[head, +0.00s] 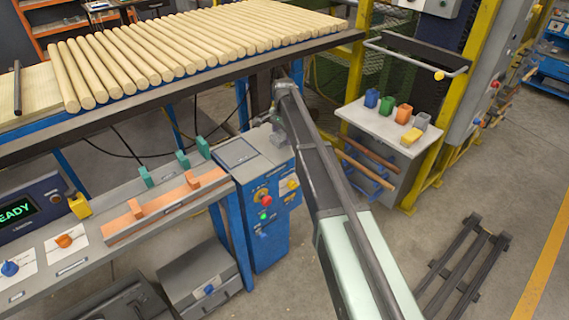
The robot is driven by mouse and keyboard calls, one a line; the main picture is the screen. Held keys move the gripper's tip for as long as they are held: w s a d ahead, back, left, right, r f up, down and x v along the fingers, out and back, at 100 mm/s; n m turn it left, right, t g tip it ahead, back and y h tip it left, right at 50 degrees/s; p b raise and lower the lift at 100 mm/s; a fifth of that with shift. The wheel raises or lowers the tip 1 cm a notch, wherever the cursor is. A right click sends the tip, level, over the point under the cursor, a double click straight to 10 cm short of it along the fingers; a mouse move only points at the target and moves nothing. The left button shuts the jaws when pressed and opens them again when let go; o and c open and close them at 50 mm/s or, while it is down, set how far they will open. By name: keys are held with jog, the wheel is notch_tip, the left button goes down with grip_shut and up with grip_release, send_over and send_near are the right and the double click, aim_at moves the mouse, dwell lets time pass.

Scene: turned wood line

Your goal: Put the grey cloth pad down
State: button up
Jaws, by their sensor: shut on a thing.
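My gripper (268,117) is at the far end of my arm, small in the head view, beside the right end of the blue control box and just below the dowel rack's edge. It is shut on a small grey thing (279,139), which fits the grey cloth pad. The arm link hides much of both, so the pad's shape and whether it touches the box top are unclear. A dark flat panel (240,152) lies on the box top, left of the gripper.
A rack of wooden dowels (190,45) stands behind. The control box (262,215) has a red button. The bench at left carries an orange-topped rail (150,214) and teal blocks. Dark rails (465,265) lie on the floor.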

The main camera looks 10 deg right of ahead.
aim_at(284, 152)
jog(key=shift+f, duration=0.6)
notch_tip(284, 152, down, 4)
jog(key=b, duration=0.4)
jog(key=shift+f, duration=0.25)
jog(key=shift+r, duration=0.25)
jog(key=shift+f, duration=0.2)
jog(key=o, duration=0.8)
jog(key=shift+r, duration=0.15)
notch_tip(284, 152, up, 12)
jog(key=p, duration=1.2)
jog(key=shift+r, duration=0.2)
jog(key=s+n, duration=0.4)
jog(key=s, duration=0.8)
jog(key=s+n, duration=0.4)
jog(key=s, duration=0.8)
jog(key=s+n, duration=0.4)
jog(key=s, duration=0.8)
jog(key=shift+s+f, duration=0.15)
